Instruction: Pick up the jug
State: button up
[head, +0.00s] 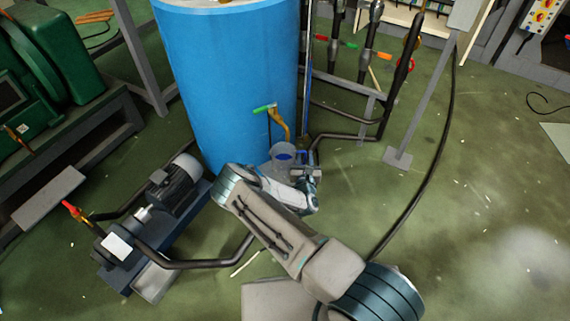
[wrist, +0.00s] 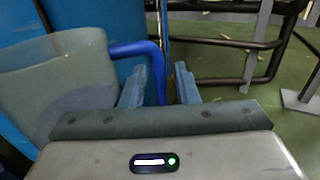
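The jug (head: 283,152) is a translucent grey vessel with blue showing inside, in front of the blue tank in the head view. My arm hides its lower part. In the wrist view the jug (wrist: 58,85) fills the left side, and its blue handle (wrist: 150,56) arches to the right. My gripper (wrist: 161,88) is open, its two fingers apart. The lower stretch of the handle shows between the fingers, closer to the left one, with a gap at the right one. In the head view my gripper (head: 306,174) is at the jug's right side, its fingers hard to make out.
The blue tank (head: 232,75) stands right behind the jug, with a brass tap (head: 280,125) with a green handle above it. A pump with a motor (head: 173,187) is at the left. Dark pipes and a metal frame (head: 368,118) stand behind right. Open green floor (head: 480,200) lies right.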

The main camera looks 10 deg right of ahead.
grip_shut()
jog(key=shift+r, duration=0.15)
